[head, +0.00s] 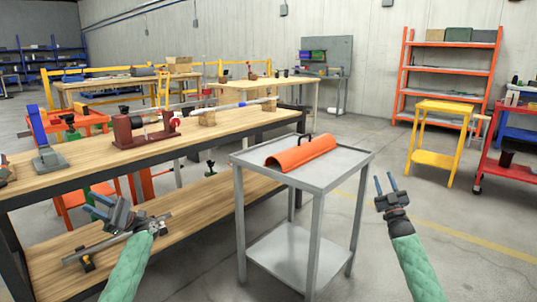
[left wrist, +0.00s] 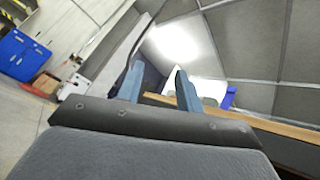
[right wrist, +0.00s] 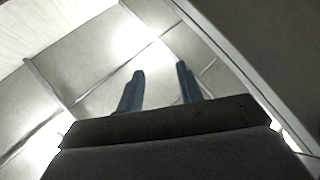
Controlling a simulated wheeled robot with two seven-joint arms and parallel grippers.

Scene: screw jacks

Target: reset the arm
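My left gripper (head: 92,206) is in the head view at the lower left, in front of the long wooden workbench, at about the height between its top and its lower shelf. Its two blue fingers stand apart with nothing between them in the left wrist view (left wrist: 156,84). My right gripper (head: 386,184) is at the right of the grey cart, pointing up. Its fingers are apart and empty in the right wrist view (right wrist: 158,82). Both forearms have green sleeves and come in from the bottom of the head view.
A grey metal cart (head: 297,255) stands between my arms with an orange curved cover (head: 300,152) on top. The workbench (head: 90,162) carries a dark red screw device (head: 140,130). A yellow stand (head: 440,130) and a red cart (head: 508,150) are at the right. Floor right of the grey cart is clear.

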